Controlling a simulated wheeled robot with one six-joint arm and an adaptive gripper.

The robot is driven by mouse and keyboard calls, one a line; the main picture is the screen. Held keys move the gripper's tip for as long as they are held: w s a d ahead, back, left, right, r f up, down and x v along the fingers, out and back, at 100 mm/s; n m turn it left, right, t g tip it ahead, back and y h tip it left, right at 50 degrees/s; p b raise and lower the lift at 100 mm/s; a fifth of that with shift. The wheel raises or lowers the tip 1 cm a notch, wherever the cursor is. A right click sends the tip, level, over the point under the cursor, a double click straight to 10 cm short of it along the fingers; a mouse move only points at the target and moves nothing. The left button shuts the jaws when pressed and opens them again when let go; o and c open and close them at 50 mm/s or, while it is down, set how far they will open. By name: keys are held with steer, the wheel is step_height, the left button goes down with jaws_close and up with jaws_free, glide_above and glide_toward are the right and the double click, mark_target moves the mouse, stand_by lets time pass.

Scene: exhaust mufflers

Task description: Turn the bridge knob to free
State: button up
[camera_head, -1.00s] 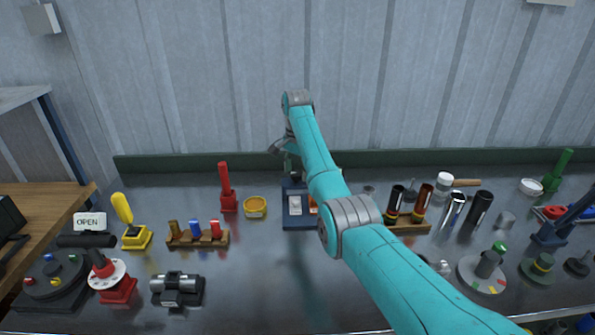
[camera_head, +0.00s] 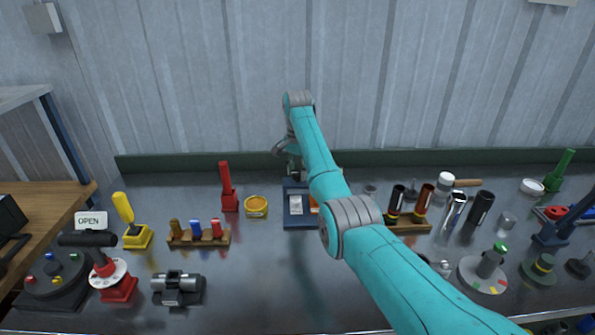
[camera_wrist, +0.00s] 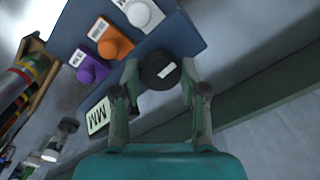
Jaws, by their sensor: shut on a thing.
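A dark blue panel (camera_head: 301,222) lies on the bench in the head view, partly hidden by my arm. In the wrist view the panel (camera_wrist: 188,42) carries a white knob (camera_wrist: 140,13), an orange knob (camera_wrist: 115,43), a purple knob (camera_wrist: 93,69) and a black knob (camera_wrist: 158,71) with a white mark on top. My gripper (camera_wrist: 160,69) is shut on the black knob, one finger on each side. Small labels sit beside the other knobs, but I cannot read them. In the head view my gripper (camera_head: 293,174) is over the panel's far side, and the black knob is hard to make out.
A yellow round dish (camera_head: 255,207) and a red upright handle (camera_head: 228,189) stand left of the panel. A wooden rack (camera_head: 410,227) with dark and brown tubes stands to the right. A green rail (camera_head: 190,161) and corrugated wall close off the back.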

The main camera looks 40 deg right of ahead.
steer(key=n, duration=0.8)
steer(key=shift+n, duration=0.3)
steer(key=n, duration=0.4)
steer(key=shift+n, duration=2.1)
steer(key=o, duration=1.1)
steer(key=shift+o, duration=0.2)
steer(key=shift+r, duration=0.15)
